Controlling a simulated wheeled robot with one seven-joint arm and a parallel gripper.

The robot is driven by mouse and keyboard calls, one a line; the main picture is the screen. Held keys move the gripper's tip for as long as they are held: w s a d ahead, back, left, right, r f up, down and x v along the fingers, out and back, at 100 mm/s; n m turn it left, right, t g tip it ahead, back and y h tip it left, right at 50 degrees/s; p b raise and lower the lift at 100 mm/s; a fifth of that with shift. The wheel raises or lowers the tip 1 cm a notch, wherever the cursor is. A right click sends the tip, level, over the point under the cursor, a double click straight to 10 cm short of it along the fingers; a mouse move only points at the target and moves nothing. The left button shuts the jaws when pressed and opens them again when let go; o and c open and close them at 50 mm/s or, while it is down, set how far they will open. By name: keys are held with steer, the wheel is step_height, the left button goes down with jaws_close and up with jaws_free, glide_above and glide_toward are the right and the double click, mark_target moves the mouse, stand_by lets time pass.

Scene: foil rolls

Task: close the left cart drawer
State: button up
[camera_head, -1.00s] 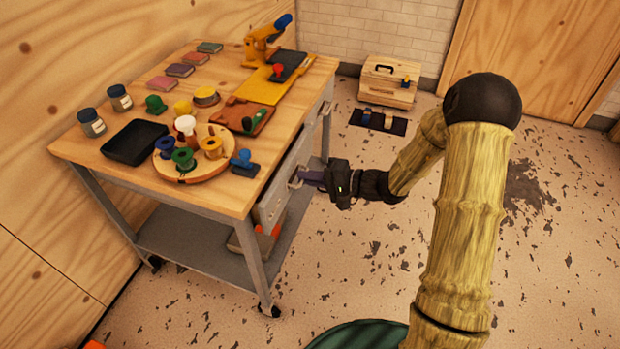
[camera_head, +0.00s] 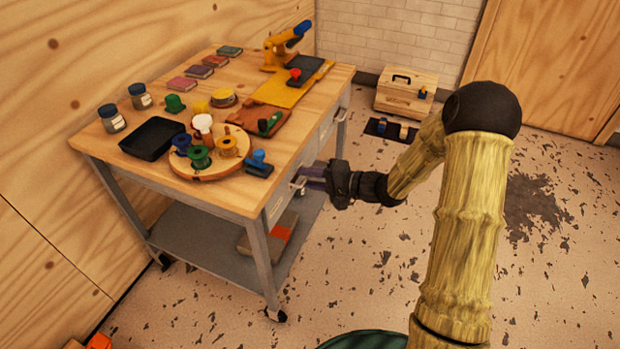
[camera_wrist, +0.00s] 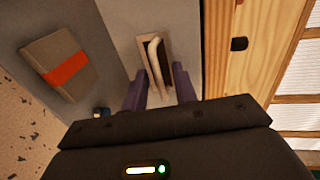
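The left drawer (camera_head: 278,203) is the grey drawer at the near end of the cart's long side. Its front looks flush or almost flush with the cart frame; a small gap cannot be ruled out. Its pale handle (camera_head: 299,184) also shows in the wrist view (camera_wrist: 155,62), set in front of a dark recess. My gripper (camera_head: 314,178) is at this handle. In the wrist view my gripper's (camera_wrist: 159,88) two purple fingers are apart, one on each side of the handle's lower end. Whether they touch the handle or the drawer front is unclear.
The wooden-topped cart (camera_head: 110,150) carries spools on a round board (camera_head: 205,172), a black tray (camera_head: 153,139), jars and a blue stamp (camera_head: 258,164). A box with an orange band (camera_wrist: 65,65) lies on the lower shelf.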

steer(key=shift+d, duration=0.1)
steer(key=p+v, duration=0.4)
steer(key=v, duration=1.3)
steer(key=shift+d+r, duration=0.1)
